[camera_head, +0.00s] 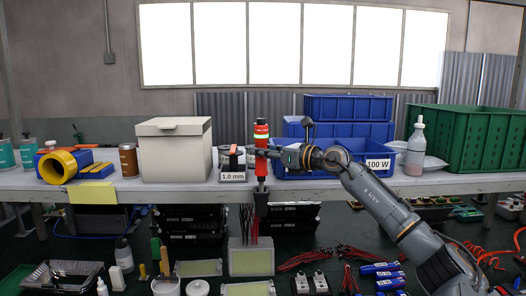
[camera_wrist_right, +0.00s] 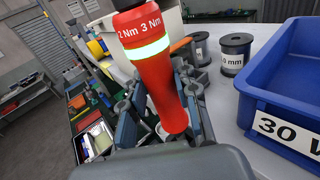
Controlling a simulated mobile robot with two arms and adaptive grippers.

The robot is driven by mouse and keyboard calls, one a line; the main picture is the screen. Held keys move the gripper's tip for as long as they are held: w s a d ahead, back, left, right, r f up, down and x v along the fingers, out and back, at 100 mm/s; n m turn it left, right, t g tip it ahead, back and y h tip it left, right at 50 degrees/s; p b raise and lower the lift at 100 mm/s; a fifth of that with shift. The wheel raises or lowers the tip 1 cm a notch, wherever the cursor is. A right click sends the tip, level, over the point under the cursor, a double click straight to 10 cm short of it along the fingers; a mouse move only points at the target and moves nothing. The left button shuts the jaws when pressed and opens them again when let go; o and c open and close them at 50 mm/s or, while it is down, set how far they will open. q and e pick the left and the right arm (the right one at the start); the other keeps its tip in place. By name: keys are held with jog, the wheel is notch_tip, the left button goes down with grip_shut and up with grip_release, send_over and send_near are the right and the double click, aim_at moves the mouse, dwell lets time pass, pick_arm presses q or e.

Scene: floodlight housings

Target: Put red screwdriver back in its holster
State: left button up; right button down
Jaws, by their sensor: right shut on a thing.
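The red screwdriver (camera_head: 261,134) stands upright at the front edge of the shelf in the head view, with a glowing green band near its top. In the right wrist view the red screwdriver (camera_wrist_right: 155,70) shows "2 Nm 3 Nm" lettering and the band. My right gripper (camera_head: 263,153) reaches in from the right and is shut on its red body; in the wrist view the fingers (camera_wrist_right: 165,112) are on either side of it. A dark holster-like piece (camera_head: 261,198) hangs at the shelf edge directly below the screwdriver. Whether the shaft is inside it is unclear. My left gripper is out of view.
A spool labelled 1.0 mm (camera_head: 233,166) stands just left of the screwdriver. Blue bins (camera_head: 342,160) are behind my right arm, with a bottle (camera_head: 415,148) and a green crate (camera_head: 485,140) farther right. A beige box (camera_head: 175,150) stands left.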

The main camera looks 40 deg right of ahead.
aim_at(266, 168)
jog(key=shift+f+b, duration=2.15)
jog(key=shift+f, duration=0.25)
jog(key=c, duration=0.9)
grip_release()
jog(key=shift+r, duration=0.1)
jog(key=shift+c, duration=0.2)
jog(key=shift+f, duration=0.2)
jog(key=shift+s+d, duration=0.25)
jog(key=shift+s, duration=1.3)
jog(key=shift+s+d, duration=0.15)
jog(key=shift+s, duration=0.5)
jog(key=shift+s+r, duration=0.2)
jog(key=shift+s, duration=0.8)
jog(key=shift+s+d+r, duration=0.1)
jog(key=shift+s+d, duration=0.15)
jog(key=shift+s, duration=0.7)
jog(key=shift+s+d+f, duration=0.1)
jog(key=shift+s+d, duration=0.1)
jog(key=shift+s, duration=0.7)
jog(key=shift+s+d+r, duration=0.1)
jog(key=shift+s+d, duration=0.15)
jog(key=shift+s, duration=0.7)
